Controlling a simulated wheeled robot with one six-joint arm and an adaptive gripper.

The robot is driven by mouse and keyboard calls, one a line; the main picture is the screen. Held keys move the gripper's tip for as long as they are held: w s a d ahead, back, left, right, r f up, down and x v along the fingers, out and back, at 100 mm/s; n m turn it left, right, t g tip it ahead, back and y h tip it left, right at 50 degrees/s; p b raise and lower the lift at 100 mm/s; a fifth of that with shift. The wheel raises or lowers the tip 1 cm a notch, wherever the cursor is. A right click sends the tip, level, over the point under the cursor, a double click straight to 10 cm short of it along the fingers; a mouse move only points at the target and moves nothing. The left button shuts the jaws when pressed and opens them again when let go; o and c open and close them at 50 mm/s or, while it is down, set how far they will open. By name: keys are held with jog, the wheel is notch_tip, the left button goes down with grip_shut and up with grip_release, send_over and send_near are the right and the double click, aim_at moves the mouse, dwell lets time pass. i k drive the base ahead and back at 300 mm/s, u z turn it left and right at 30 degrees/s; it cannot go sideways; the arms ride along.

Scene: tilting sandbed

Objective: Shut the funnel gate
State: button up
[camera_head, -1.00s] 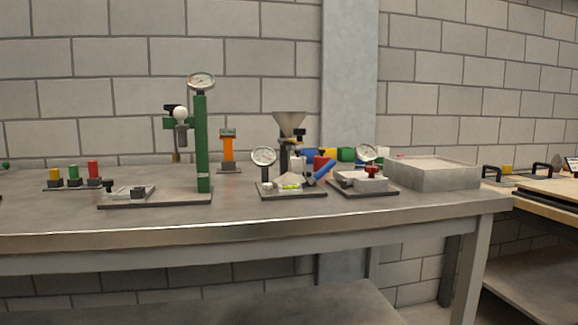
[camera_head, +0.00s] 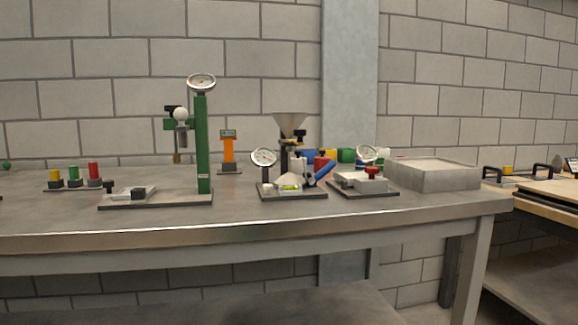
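The grey metal funnel (camera_head: 290,125) stands on a dark post above a small base plate (camera_head: 292,196) on the bench, right of centre. Dark parts sit around the funnel's outlet, with a black knob-like piece (camera_head: 300,134) at its right. Which of these is the gate, and whether it is open, is too small to tell. A pale heap of material lies under the outlet, near a yellow-green level vial (camera_head: 290,187). A round dial gauge (camera_head: 263,157) stands at the left of the same base. A blue piece (camera_head: 323,172) leans at its right. My gripper is not in view.
A green column stand (camera_head: 202,145) with a dial is left of the funnel. A device with a red knob (camera_head: 371,172) and a grey sand-filled box (camera_head: 432,175) stand to the right. The bench front (camera_head: 260,217) is clear.

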aim_at(300, 134)
jog(key=u, duration=0.9)
jog(key=k, duration=0.2)
jog(key=z, duration=0.35)
